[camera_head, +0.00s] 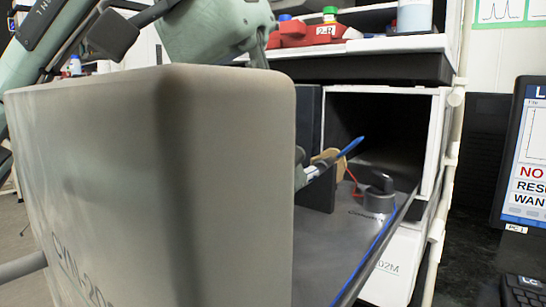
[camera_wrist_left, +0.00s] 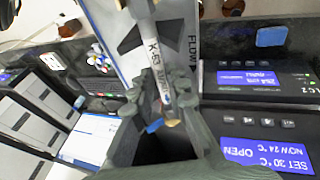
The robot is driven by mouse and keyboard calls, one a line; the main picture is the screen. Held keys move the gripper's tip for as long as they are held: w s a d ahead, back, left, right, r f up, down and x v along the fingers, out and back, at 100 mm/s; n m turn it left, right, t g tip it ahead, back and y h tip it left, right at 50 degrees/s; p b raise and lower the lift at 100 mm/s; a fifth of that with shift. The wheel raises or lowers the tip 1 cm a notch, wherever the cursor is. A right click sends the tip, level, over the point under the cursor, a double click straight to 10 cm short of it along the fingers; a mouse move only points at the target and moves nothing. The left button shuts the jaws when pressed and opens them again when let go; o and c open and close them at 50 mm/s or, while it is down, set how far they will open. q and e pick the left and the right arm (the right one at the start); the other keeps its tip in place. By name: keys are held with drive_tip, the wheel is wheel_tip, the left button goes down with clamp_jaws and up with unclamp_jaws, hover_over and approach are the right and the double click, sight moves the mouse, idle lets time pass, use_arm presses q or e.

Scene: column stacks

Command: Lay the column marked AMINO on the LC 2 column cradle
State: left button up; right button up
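The column marked AMINO (camera_wrist_left: 158,72) is a slim pale tube with a printed label in the left wrist view. My left gripper (camera_wrist_left: 165,98) is shut on it, with dark fingers on both sides near its lower end. A plate marked FLOW (camera_wrist_left: 120,38), with a dark arrow, shows behind the column; I cannot tell whether it is the cradle or whether the column touches it. In the head view, the left gripper (camera_head: 302,172) is mostly hidden behind a large grey panel; a short part of a tube with a blue end (camera_head: 349,147) shows past its edge. My right gripper is not in view.
The large grey panel (camera_head: 150,180) blocks much of the head view. A dark knob (camera_head: 379,194) stands on the grey surface by an open white compartment (camera_head: 390,120). A monitor (camera_head: 525,150) is at the right. A unit marked LC 2 (camera_wrist_left: 260,78) has a blue display.

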use_arm(q)
drive_tip(key=o, duration=0.4)
drive_tip(key=shift+o, duration=0.2)
